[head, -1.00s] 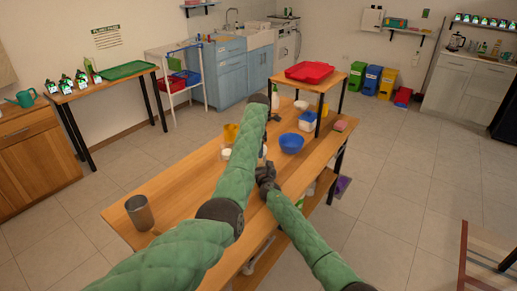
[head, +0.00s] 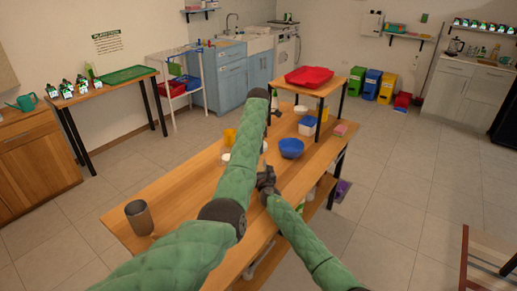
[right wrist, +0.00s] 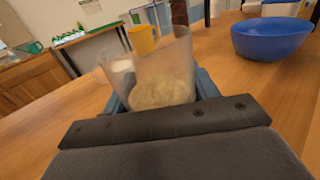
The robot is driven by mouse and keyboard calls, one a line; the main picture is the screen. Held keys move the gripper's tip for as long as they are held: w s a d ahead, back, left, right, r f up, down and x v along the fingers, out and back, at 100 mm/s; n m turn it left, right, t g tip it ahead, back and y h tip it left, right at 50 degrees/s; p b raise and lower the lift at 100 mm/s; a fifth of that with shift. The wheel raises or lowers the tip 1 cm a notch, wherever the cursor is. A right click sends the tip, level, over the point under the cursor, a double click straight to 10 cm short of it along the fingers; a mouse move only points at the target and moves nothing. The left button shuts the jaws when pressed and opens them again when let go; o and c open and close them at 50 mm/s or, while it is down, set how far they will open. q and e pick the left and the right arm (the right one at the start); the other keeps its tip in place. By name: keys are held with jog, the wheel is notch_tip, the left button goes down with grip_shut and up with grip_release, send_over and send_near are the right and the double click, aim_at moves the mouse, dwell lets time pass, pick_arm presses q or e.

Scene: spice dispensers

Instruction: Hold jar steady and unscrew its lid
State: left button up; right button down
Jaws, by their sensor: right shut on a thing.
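In the right wrist view, a clear jar (right wrist: 165,75) with pale grainy contents is between the fingers of my right gripper, which is shut on it. Its upper part is see-through, and I cannot make out a lid on it. In the head view, my right gripper (head: 266,181) is low over the near long side of the wooden table, and the jar is hidden there. My left forearm crosses above the table and ends at a dark joint. My left gripper is hidden behind it.
A blue bowl (head: 291,148) and a yellow mug (right wrist: 143,38) stand on the wooden table (head: 175,192). A grey metal cup (head: 139,217) is at the table's near left end. A raised wooden shelf with a red tray (head: 310,75) stands at the far end. The table's left middle is clear.

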jog(key=shift+c, duration=1.8)
grip_release()
